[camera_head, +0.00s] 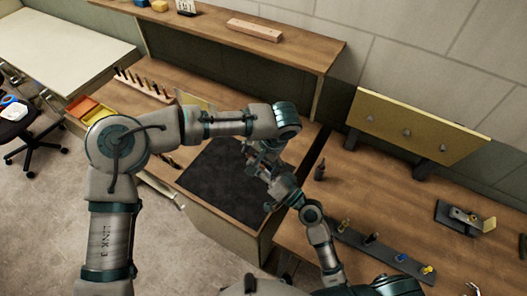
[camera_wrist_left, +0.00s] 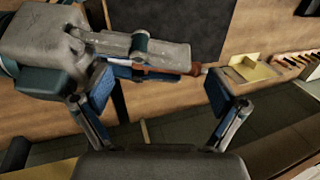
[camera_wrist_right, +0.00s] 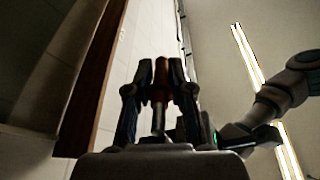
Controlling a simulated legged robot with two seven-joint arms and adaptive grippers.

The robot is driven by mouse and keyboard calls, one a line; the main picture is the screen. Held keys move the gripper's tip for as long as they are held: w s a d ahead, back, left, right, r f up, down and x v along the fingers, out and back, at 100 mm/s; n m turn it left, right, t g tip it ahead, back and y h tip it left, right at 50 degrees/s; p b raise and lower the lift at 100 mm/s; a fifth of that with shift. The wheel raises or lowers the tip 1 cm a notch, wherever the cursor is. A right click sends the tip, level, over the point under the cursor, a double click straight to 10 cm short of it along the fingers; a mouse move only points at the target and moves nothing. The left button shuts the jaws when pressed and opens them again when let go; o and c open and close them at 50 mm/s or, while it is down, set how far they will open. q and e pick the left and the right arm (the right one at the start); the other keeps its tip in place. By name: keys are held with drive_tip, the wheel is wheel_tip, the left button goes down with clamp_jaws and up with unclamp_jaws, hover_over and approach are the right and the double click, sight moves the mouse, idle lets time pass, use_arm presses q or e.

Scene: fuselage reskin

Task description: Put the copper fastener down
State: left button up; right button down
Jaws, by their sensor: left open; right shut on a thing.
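My right gripper (camera_head: 266,171) is shut on a slim copper-red piece, which looks like the copper fastener (camera_wrist_right: 160,92), upright between the fingers in the right wrist view. In the left wrist view the fastener (camera_wrist_left: 158,74) lies sideways, its tip pointing right. My left gripper (camera_wrist_left: 158,100) is open and empty, its fingers to either side of the fastener and apart from it as far as I can tell. In the head view both grippers are close together above the dark mat (camera_head: 225,185), and the fastener is too small to make out there.
A dark strip (camera_head: 385,252) with several coloured fasteners lies on the right bench. A yellow panel (camera_head: 415,128) stands behind it, and a small dark tool (camera_head: 320,168) stands nearer. A tool rack (camera_head: 145,85) and an orange bin (camera_head: 82,106) are at left. A shelf (camera_head: 215,28) runs along the back.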

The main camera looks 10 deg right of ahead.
use_arm(q)
drive_tip(key=shift+f, duration=0.25)
drive_tip(key=shift+a, duration=0.1)
drive_tip(key=c, duration=1)
drive_tip(key=shift+f, duration=0.2)
drive_tip(key=shift+c, duration=1.4)
drive_tip(key=o, duration=1.3)
drive_tip(key=shift+r, duration=0.1)
drive_tip(key=shift+r, duration=0.1)
